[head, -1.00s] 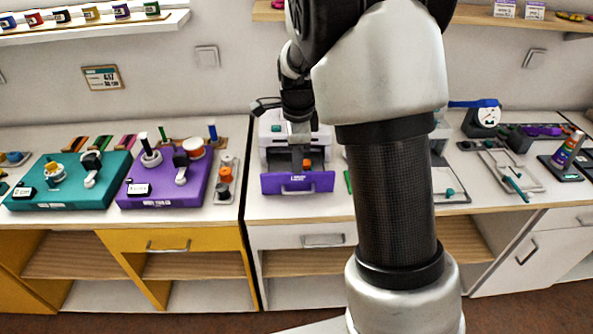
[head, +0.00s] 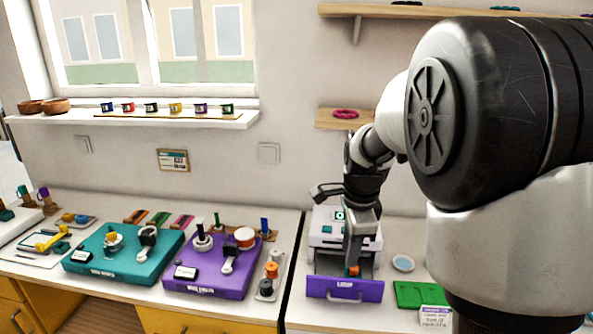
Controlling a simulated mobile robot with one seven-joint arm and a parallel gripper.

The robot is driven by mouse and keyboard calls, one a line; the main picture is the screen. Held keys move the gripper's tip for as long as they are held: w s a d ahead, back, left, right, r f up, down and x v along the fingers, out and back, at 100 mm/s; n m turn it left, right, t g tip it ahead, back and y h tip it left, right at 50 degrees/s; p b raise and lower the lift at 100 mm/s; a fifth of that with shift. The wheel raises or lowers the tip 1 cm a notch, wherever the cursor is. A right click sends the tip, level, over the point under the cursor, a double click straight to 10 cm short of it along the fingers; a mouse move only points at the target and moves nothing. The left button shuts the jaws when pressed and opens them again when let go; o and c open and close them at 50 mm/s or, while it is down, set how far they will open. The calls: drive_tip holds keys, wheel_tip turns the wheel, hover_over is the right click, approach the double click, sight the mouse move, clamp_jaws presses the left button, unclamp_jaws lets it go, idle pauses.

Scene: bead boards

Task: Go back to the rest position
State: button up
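My gripper (head: 351,257) points down over the open purple-fronted drawer (head: 344,289) of a small white cabinet (head: 330,232). An orange piece (head: 353,271) shows in the drawer just at or below the fingertips. I cannot tell whether the fingers touch it, or whether they are open or shut. My arm reaches in from the right and hides the right part of the scene.
A teal board (head: 122,262) and a purple board (head: 208,283) with pegs stand to the left. A small tray of round pieces (head: 266,290) lies beside the drawer. A green board (head: 421,294) and a round dish (head: 403,263) lie to its right. A shelf (head: 347,118) hangs above.

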drive_tip(key=s+r+n+t+p, duration=0.1)
drive_tip(key=s+r+n+p, duration=0.2)
drive_tip(key=s+r+n, duration=0.5)
drive_tip(key=s+a+r+n+t+p, duration=0.1)
drive_tip(key=s+r+n+p, duration=0.3)
drive_tip(key=s+r+n, duration=0.5)
drive_tip(key=s+n+t, duration=0.1)
drive_tip(key=s, duration=0.5)
drive_tip(key=shift+s+a+r, duration=0.25)
drive_tip(key=shift+s+a, duration=0.05)
drive_tip(key=shift+s, duration=0.1)
drive_tip(key=shift+d, duration=0.1)
